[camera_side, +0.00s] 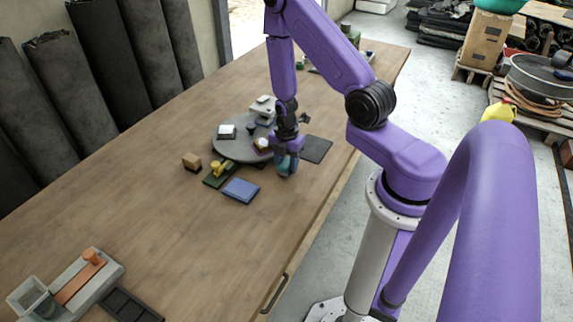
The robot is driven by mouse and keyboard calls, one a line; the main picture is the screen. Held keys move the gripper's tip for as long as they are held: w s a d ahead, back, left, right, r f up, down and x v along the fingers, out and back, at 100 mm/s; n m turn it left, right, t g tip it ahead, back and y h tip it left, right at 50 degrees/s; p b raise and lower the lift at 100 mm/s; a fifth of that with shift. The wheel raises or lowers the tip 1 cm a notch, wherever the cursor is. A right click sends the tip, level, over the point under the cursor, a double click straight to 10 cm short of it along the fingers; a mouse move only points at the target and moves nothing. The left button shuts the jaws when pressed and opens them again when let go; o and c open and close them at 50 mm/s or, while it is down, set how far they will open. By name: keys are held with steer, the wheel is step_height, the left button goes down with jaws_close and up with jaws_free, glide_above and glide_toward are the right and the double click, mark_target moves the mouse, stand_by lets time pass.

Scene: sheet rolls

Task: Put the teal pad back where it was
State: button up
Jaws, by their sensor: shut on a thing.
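My gripper (285,168) points down just off the front right edge of a round grey disc (225,150). It is shut on the teal pad (283,161), which shows only in part between the fingers. I cannot tell whether the pad touches the table. A flat blue square (241,190) lies on the table to the lower left of the gripper. A flat dark grey square (315,149) lies to its right.
The disc bears a white-topped block (227,131) and other small items. A green plate with a yellow piece (217,172) and a brown block (191,161) stand left. A grey fixture (86,276) and dark tray (127,305) are at the near left. The wooden tabletop between is clear.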

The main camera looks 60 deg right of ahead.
steer(key=shift+f, duration=0.45)
steer(key=shift+f, duration=0.1)
steer(key=o, duration=1.1)
